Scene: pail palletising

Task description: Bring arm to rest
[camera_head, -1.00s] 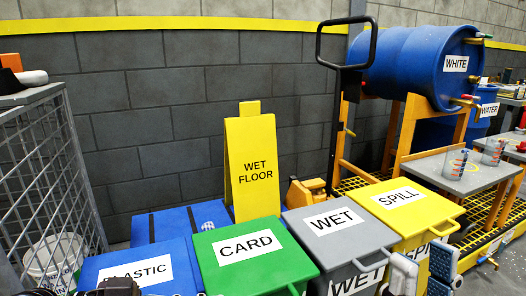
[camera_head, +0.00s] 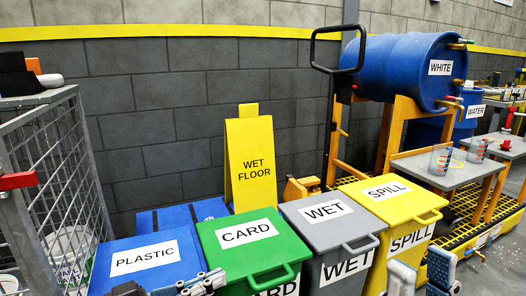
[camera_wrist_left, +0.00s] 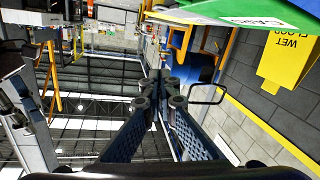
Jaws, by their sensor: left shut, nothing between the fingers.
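My left gripper (camera_head: 205,283) shows only in part at the bottom edge of the head view, in front of the blue PLASTIC bin (camera_head: 147,258). In the left wrist view its two dark perforated fingers meet at the tips (camera_wrist_left: 160,92), shut with nothing between them. My right gripper (camera_head: 420,275) is at the lower right of the head view, in front of the yellow SPILL bin (camera_head: 405,218). The rest of both arms is mostly out of view.
A green CARD bin (camera_head: 254,252) and a grey WET bin (camera_head: 330,232) stand between the blue and yellow bins. A yellow WET FLOOR sign (camera_head: 250,165) stands behind. A wire cage (camera_head: 62,165) is at left. A blue drum (camera_head: 405,65) lies on an orange stand at right.

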